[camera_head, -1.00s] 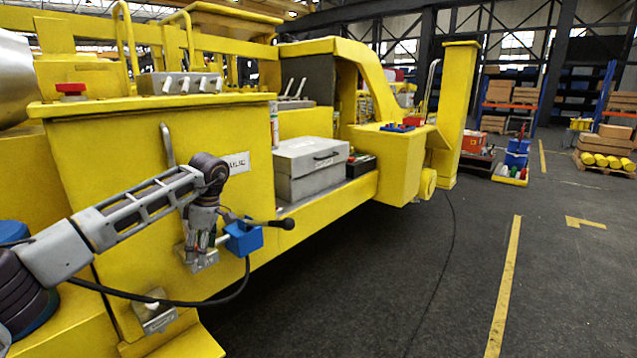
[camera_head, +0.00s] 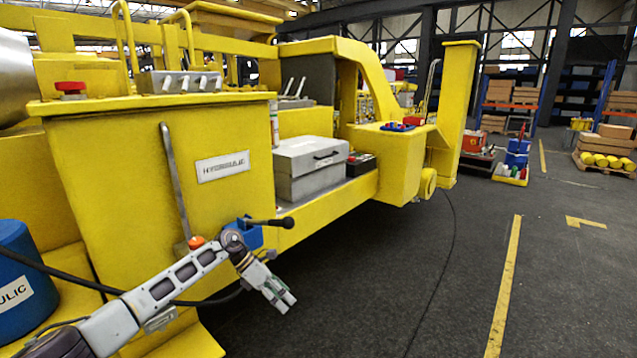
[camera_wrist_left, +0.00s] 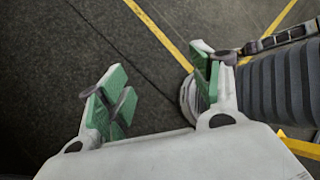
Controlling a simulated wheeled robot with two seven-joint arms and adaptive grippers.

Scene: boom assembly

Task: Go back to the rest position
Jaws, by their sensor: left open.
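My left gripper (camera_head: 281,298) hangs in front of the yellow machine (camera_head: 130,170), low and over the dark floor, with its fingers pointing down and to the right. In the left wrist view its green-padded fingers (camera_wrist_left: 162,95) stand apart, with only floor between them, so it is open and empty. A blue block with a black-knobbed lever (camera_head: 270,223) sits on the machine just above and behind my left wrist. My right gripper is not in view.
A grey toolbox (camera_head: 308,168) stands on the machine's ledge. A blue drum (camera_head: 20,290) stands at the lower left, with a black cable running from it behind my arm. The floor (camera_head: 400,290) to the right is clear. Shelves and pallets stand far back.

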